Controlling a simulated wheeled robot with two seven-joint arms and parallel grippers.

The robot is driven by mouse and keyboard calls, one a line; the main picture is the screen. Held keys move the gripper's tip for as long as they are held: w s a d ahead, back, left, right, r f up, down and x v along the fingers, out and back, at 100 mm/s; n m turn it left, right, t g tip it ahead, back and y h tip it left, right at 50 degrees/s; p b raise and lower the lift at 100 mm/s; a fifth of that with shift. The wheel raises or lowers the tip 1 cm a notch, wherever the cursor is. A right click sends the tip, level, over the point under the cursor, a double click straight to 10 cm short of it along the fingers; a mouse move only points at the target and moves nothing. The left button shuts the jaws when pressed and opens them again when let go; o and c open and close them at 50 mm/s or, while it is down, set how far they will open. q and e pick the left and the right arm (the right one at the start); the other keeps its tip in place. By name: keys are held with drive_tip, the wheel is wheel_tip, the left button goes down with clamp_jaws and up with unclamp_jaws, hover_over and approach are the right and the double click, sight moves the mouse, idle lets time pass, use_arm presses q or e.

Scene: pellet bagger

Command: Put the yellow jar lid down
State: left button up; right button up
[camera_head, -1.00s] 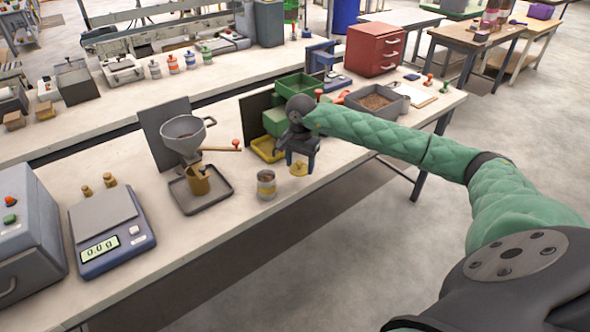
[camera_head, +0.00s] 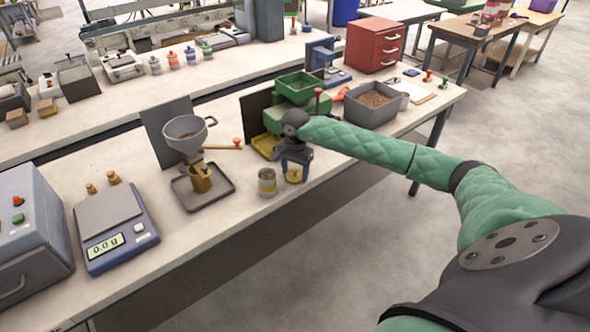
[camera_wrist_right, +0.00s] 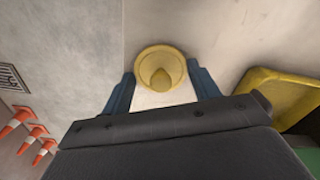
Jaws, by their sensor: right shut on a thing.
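The yellow jar lid (camera_wrist_right: 160,75), round with a raised knob, is between the fingertips of my right gripper (camera_head: 294,173) in the wrist view. My right gripper is shut on it. In the head view the lid (camera_head: 293,174) shows as a small yellow patch under the fingers, low over the bench top near its front edge. Whether it touches the bench is hard to tell. A small jar with a pale label (camera_head: 267,182) stands upright just left of the gripper, apart from it. My left gripper is not in view.
A yellow tray (camera_head: 264,147) lies close behind the gripper and also shows in the wrist view (camera_wrist_right: 270,95). A funnel (camera_head: 186,135) stands over a brass-coloured cup on a dark tray (camera_head: 222,190). A scale (camera_head: 117,236) is farther left. The bench's front edge is near the lid.

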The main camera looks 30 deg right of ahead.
sight(295, 170)
drive_tip(key=shift+f, duration=0.1)
drive_tip(key=o, duration=0.9)
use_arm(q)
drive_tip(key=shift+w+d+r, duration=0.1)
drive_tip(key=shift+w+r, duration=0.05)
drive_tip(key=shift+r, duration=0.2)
use_arm(e)
drive_tip(key=shift+o, duration=0.2)
drive_tip(key=shift+r, duration=0.35)
drive_tip(key=shift+r+b, duration=0.25)
drive_tip(key=shift+b, duration=0.05)
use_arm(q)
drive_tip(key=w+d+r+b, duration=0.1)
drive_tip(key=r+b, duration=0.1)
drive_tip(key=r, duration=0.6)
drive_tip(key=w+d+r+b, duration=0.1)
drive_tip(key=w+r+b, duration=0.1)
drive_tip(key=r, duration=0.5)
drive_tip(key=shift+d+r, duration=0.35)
use_arm(e)
wheel_tip(295, 170, up, 11)
